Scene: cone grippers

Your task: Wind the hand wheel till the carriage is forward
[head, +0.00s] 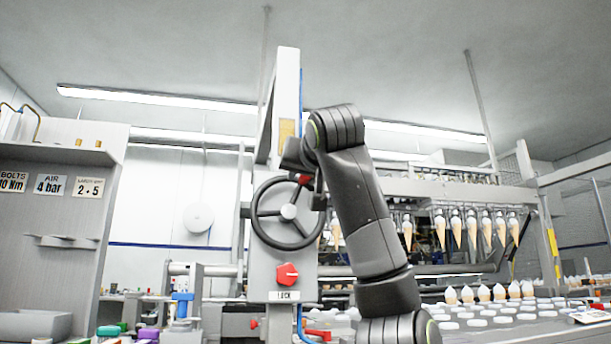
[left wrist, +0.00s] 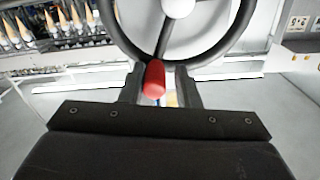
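The dark hand wheel (head: 262,212) with a pale hub stands on a grey post in the middle of the head view. Its red handle (head: 304,179) is at the upper right of the rim. My left gripper (head: 300,168) is at this handle. In the left wrist view the red handle (left wrist: 154,78) lies between the two fingers of my left gripper (left wrist: 160,80), with gaps showing beside it, so the fingers look open around it. The carriage (head: 450,188), with several cones hanging below it, is at the right, partly behind my arm. My right gripper is out of view.
A red knob (head: 287,275) above a LOCK label sits on the post below the wheel. Upright cones (head: 498,292) and a tray of white pieces (head: 500,312) are at lower right. A shelf unit (head: 60,220) stands at left.

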